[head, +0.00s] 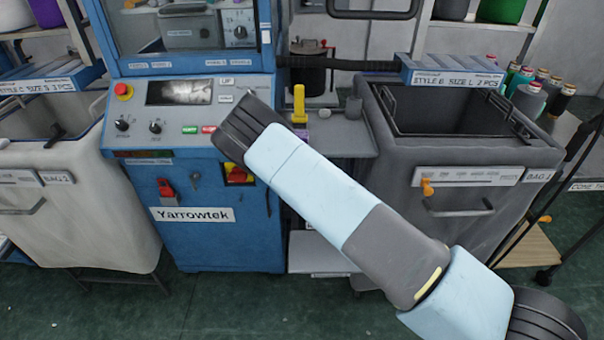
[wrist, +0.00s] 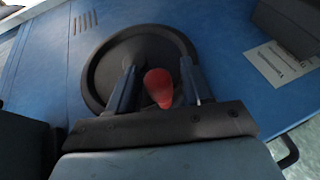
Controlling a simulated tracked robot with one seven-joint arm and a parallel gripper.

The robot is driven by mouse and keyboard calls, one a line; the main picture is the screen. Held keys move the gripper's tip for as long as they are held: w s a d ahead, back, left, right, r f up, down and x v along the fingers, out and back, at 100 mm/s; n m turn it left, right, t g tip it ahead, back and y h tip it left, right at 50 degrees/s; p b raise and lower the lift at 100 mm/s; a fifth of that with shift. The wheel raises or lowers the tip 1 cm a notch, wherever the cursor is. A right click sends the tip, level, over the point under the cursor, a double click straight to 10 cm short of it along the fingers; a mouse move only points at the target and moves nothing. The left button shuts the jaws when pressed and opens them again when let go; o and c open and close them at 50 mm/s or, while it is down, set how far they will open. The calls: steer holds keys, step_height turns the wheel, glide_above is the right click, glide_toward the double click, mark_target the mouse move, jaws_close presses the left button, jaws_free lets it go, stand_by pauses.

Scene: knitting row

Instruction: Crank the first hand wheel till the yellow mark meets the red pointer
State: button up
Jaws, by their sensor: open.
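The black round hand wheel (wrist: 104,68) shows in the wrist view on a blue panel, with a red handle knob (wrist: 159,86) standing up from it toward the camera. My gripper (wrist: 161,72) is open, one finger on each side of the red knob. I cannot tell whether either finger touches it. My gripper hides the near part of the wheel. In the head view my arm covers the wheel and the gripper. I see no yellow mark or red pointer on the wheel in either view.
The blue Yarrowtek machine (head: 222,251) stands in front of me, its console holding a red emergency button (head: 123,90). A white bag bin (head: 95,225) is at left and a grey bin (head: 455,225) at right. Yarn cones (head: 530,98) stand at far right. Dark green floor is open in front.

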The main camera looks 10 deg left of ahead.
steer(key=v, duration=1.3)
steer(key=shift+s+d, duration=0.15)
steer(key=shift+c, duration=0.3)
